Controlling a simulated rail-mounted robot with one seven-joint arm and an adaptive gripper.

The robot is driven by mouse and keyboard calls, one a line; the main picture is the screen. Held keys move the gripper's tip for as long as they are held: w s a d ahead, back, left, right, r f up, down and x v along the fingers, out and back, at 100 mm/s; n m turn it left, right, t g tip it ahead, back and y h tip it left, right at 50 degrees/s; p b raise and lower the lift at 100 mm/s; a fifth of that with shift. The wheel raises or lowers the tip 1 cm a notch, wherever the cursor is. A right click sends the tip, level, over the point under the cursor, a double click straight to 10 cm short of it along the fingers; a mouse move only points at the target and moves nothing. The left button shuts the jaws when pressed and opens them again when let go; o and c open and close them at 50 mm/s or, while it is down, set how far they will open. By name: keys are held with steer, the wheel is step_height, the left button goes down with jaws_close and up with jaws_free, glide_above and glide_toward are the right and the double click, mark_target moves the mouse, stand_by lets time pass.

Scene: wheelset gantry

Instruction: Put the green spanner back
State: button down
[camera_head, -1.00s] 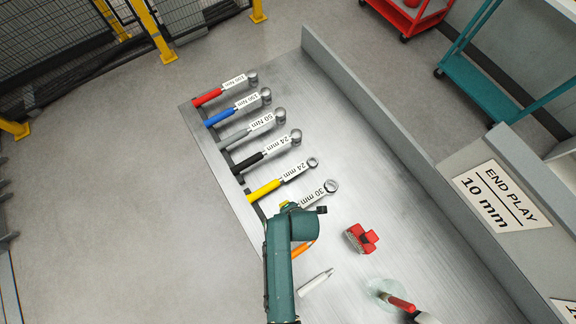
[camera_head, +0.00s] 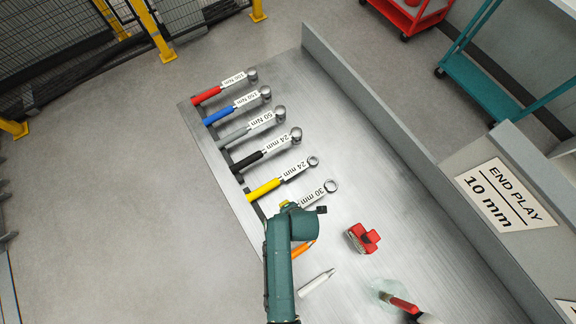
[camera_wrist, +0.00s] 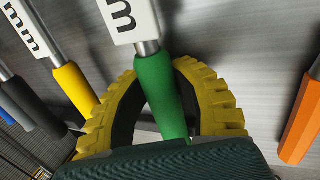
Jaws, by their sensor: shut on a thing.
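The green spanner's handle (camera_wrist: 160,95) shows in the wrist view between the two yellow-and-black fingers of my gripper (camera_wrist: 160,110), which is shut on it. Its white label, ending in "m", rises toward the top of that view. In the head view the spanner's 30 mm label and ring end (camera_head: 330,187) show beyond my teal arm, which hides the green handle. The spanner lies at the near end of the row of tools, beside the yellow-handled 24 mm spanner (camera_head: 264,190). I cannot tell whether it touches the bench or its rack.
Black (camera_head: 247,161), grey, blue and red-handled tools lie in the row on the metal bench (camera_head: 370,180). An orange-handled tool (camera_head: 303,249), a white marker-like item (camera_head: 316,283), a red object (camera_head: 363,238) and a red-handled brush (camera_head: 400,302) lie nearby. A raised wall borders the bench.

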steer(key=c, duration=0.8)
jaws_free()
steer(key=shift+f, duration=0.1)
steer(key=shift+s+f, duration=0.1)
